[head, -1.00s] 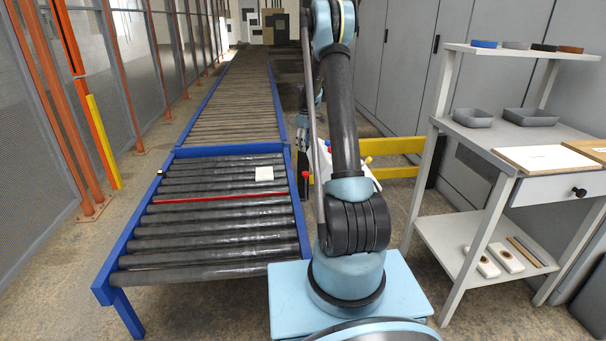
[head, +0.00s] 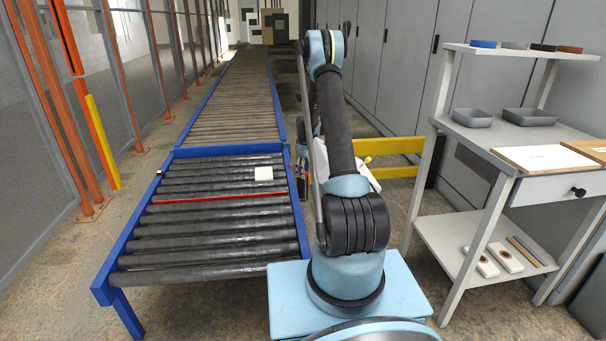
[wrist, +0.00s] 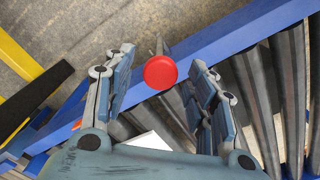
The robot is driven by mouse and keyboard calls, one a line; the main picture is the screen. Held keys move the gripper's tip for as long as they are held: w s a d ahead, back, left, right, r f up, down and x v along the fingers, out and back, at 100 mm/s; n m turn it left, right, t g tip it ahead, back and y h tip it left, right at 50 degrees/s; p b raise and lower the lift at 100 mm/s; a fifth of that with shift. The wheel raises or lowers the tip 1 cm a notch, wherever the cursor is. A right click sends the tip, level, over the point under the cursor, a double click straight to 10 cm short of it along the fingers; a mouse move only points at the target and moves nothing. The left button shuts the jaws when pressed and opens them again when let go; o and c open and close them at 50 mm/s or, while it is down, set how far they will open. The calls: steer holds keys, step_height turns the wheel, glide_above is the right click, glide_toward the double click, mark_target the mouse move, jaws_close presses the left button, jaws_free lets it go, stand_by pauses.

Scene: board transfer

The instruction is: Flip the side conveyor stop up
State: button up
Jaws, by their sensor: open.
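The conveyor stop shows as a thin red bar (head: 220,197) lying across the dark rollers in the head view. A round red knob (wrist: 160,72) on a short rod stands at the conveyor's blue side rail (wrist: 225,38) in the wrist view. My gripper (wrist: 160,62) is open, with a finger on either side of the knob and gaps between. In the head view my gripper (head: 302,165) is beside the right rail, partly behind my arm, and the knob cannot be made out there.
A white block (head: 264,173) lies on the rollers behind the red bar. A yellow barrier (head: 400,146) stands behind my arm. A grey workbench (head: 480,140) with trays is at the right.

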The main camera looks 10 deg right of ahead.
steer(key=shift+f, duration=0.1)
jaws_close()
steer(key=shift+r, duration=2.45)
jaws_free()
steer(key=shift+r, duration=0.1)
step_height(320, 180, up, 12)
